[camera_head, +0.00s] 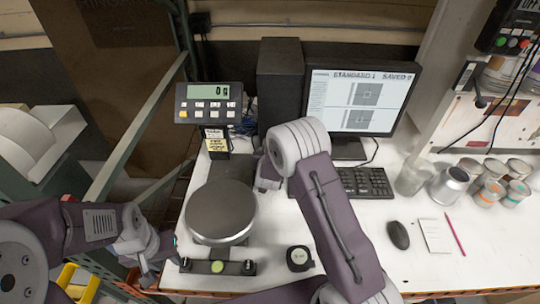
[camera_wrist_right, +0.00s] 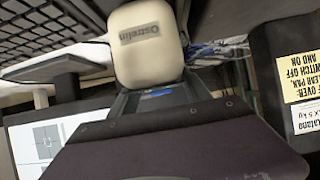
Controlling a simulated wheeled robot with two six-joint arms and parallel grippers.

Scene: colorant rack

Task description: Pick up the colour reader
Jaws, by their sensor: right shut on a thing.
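A cream-white rounded block with dark lettering, which looks like the colour reader (camera_wrist_right: 147,45), is at the top of the right wrist view. The dark jaws of my right gripper (camera_wrist_right: 152,93) are shut on it. In the head view my right gripper (camera_head: 267,178) is beside the scale pan, mostly behind my own forearm, and the reader cannot be made out there. My left gripper (camera_head: 150,268) is low at the left, near the bench's left edge and apart from the reader. Its fingers are too small to read.
A scale with a round pan (camera_head: 221,211) and a display (camera_head: 208,103) stands left of my right arm. A monitor (camera_head: 362,97), keyboard (camera_head: 366,182), mouse (camera_head: 398,235), tape measure (camera_head: 299,258), notepad (camera_head: 436,236) and several cans (camera_head: 450,185) are on the bench. The front right is clear.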

